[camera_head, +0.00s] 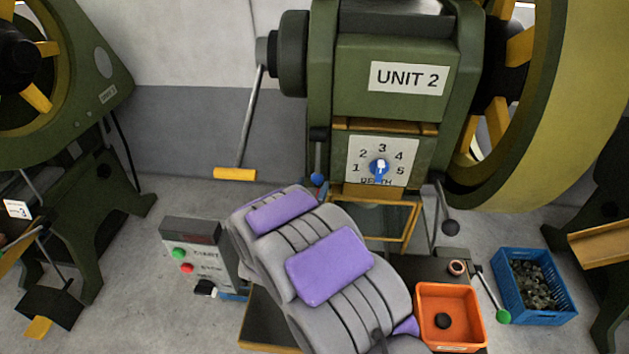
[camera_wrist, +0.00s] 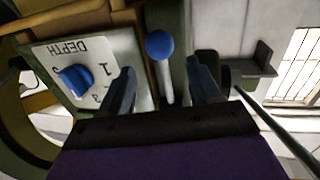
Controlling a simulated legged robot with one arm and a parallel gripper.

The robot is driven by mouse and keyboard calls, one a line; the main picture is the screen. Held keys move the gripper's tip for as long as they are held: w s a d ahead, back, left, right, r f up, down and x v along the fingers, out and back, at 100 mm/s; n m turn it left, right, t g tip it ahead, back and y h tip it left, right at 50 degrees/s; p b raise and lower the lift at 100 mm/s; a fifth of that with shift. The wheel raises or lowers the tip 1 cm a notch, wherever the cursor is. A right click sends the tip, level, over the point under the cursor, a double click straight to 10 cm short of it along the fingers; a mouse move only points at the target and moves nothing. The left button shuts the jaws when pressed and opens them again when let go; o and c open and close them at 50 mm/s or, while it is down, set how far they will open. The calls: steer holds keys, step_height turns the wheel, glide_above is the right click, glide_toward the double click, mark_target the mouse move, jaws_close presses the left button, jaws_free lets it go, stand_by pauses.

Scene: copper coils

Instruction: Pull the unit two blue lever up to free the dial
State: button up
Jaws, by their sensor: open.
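The unit two blue lever has a round blue knob (camera_head: 317,180) on a short stem, just left of the dial plate under the UNIT 2 label. In the wrist view, its blue ball (camera_wrist: 160,44) and pale stem lie between the two fingers. My gripper (camera_wrist: 162,80) is open, with a finger on each side of the stem and visible gaps. The fingers are hidden behind my arm in the head view. The blue dial (camera_head: 380,168) sits on a white plate numbered 1 to 5, its white mark pointing up toward 3. It appears upside down in the wrist view (camera_wrist: 75,80).
A long yellow-handled lever (camera_head: 235,174) hangs left of the press. A black-knobbed lever (camera_head: 450,227) is right of the dial. A control box (camera_head: 192,230), an orange bin (camera_head: 451,290) and a blue crate (camera_head: 520,262) stand lower down. A large flywheel (camera_head: 577,95) fills the right.

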mark_target(316, 176)
steer(key=x, duration=0.2)
steer(key=shift+w+d, duration=0.1)
steer(key=shift+w, duration=0.9)
steer(key=c, duration=0.3)
jaws_close()
